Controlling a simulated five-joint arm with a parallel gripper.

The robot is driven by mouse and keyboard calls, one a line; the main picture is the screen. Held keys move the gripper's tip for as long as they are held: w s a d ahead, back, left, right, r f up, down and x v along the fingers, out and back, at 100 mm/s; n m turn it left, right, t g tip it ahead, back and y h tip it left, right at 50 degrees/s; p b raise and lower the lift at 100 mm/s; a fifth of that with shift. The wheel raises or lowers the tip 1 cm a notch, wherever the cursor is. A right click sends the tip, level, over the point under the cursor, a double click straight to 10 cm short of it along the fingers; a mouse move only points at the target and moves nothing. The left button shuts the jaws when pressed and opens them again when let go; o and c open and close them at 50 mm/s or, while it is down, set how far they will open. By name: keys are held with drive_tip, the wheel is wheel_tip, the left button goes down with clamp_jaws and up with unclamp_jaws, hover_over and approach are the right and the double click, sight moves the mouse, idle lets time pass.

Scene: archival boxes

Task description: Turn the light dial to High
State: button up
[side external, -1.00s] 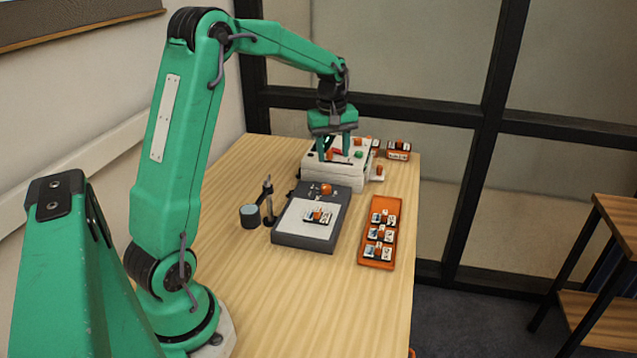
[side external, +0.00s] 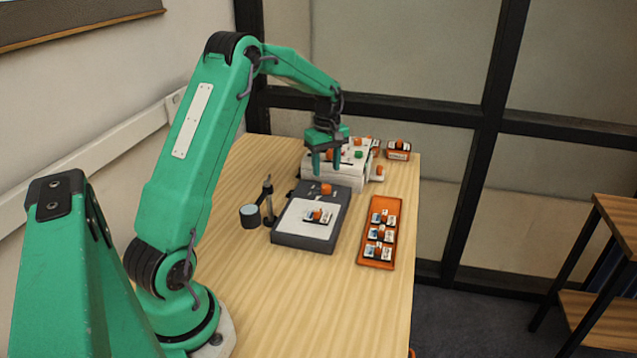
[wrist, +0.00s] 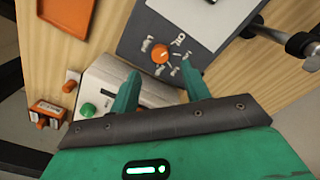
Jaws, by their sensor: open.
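The light dial (wrist: 160,54) is a round orange knob on the dark grey light box (wrist: 138,30), with printed labels around it in the wrist view, too small to read surely. In the side view the dial (side external: 326,189) sits at the box's far end, beyond the pale panel (side external: 296,222). My gripper (side external: 326,172) is open and empty, pointing down above and just beyond the dial. In the wrist view its two fingers (wrist: 162,90) stand apart, near the dial but not around it.
A white box (side external: 350,178) with a green button (wrist: 87,110) stands behind the light box. A small slide unit (side external: 318,216) lies on the panel. An orange tray (side external: 376,262) holds several more at right. A magnifier-like stand (side external: 268,205) is at left. The front table (side external: 300,300) is clear.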

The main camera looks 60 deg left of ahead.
sight(326, 186)
drive_tip(key=shift+f, duration=3.05)
drive_tip(key=c, duration=1)
